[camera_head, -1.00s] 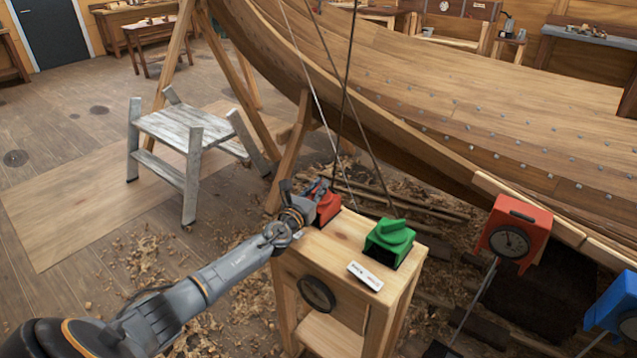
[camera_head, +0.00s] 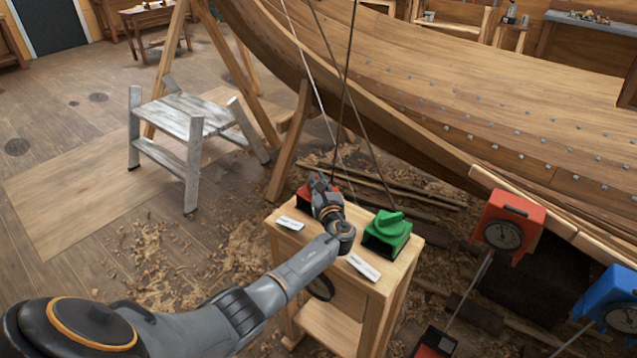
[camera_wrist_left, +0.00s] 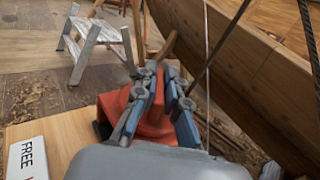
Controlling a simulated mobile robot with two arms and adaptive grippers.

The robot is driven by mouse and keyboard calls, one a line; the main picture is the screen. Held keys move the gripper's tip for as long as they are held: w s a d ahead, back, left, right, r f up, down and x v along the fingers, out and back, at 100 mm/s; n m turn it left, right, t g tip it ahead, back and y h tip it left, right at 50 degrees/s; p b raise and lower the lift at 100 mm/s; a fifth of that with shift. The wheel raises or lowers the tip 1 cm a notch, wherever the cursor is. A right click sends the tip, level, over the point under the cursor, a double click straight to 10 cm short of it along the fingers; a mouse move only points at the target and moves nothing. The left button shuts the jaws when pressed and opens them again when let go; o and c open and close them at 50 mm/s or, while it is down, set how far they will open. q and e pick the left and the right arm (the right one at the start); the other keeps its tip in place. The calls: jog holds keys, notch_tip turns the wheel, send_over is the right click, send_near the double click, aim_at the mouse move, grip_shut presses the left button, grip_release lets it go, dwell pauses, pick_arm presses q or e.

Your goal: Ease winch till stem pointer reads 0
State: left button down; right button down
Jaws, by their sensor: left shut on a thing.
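The red winch (camera_head: 304,195) stands on the far left of the wooden stand's top (camera_head: 345,245). My left gripper (camera_head: 322,182) is shut on its raised red handle, hiding much of the winch in the head view. In the left wrist view the two blue-padded fingers (camera_wrist_left: 160,105) press on either side of the red handle (camera_wrist_left: 156,118). A red box with a round dial (camera_head: 503,236) and a blue box with a dial (camera_head: 622,318) stand at the right. I cannot tell which dial is the stem's, and their pointers are too small to read. My right gripper is not in view.
A green winch (camera_head: 387,233) sits right of the red one, close to my left wrist. White labels (camera_head: 363,268) lie on the stand. Ropes rise behind it, along the wooden hull (camera_head: 450,110). A grey step stool (camera_head: 190,125) stands at the left, with open floor around it.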

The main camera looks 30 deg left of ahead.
pick_arm(q)
jog(key=shift+n, duration=0.3)
jog(key=c, duration=1.4)
grip_release()
jog(key=shift+a, duration=0.1)
jog(key=shift+s, duration=0.1)
jog(key=shift+s+d, duration=0.2)
jog(key=shift+d, duration=0.2)
jog(key=v, duration=1.1)
jog(key=shift+d, duration=0.15)
jog(key=shift+o, duration=0.4)
